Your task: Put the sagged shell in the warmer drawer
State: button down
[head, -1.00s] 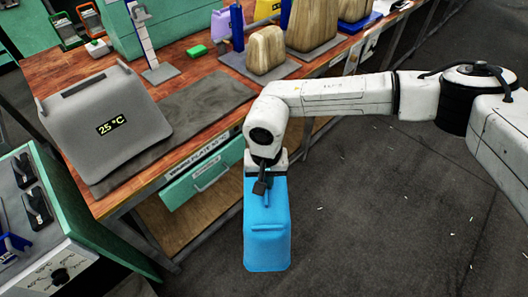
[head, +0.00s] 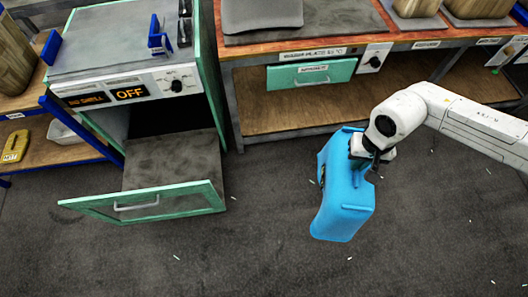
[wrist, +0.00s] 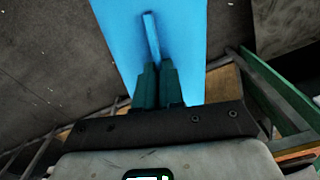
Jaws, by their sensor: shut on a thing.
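The blue shell (head: 345,190) hangs in my gripper (head: 372,160) above the dark floor, tilted in the head view. In the wrist view my gripper (wrist: 158,82) has its green fingers closed on a raised rib of the blue shell (wrist: 185,45). The warmer drawer (head: 150,203) stands pulled out at the left, with a green front, a bar handle and a bare grey floor. The shell is to the right of the drawer, apart from it. The far side of the shell is hidden.
The warmer cabinet (head: 130,50) reads "NO SHELL" and "OFF" and carries a blue clamp (head: 160,40). Open floor lies between drawer and blue shell.

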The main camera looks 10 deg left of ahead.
aim_at(166, 185)
jog(key=k+u, duration=0.2)
jog(key=u, duration=0.15)
jog(key=k+j+u, duration=0.1)
jog(key=u, duration=0.2)
jog(key=k+j+u, duration=0.1)
jog(key=k+u, duration=0.25)
jog(key=i+l+u, duration=0.1)
jog(key=l+u, duration=0.2)
jog(key=u, duration=0.15)
jog(key=i+l+u, duration=0.1)
jog(key=l+u, duration=0.55)
jog(key=u, duration=0.25)
jog(key=l, duration=0.45)
jog(key=k+l, duration=0.15)
jog(key=l, duration=0.3)
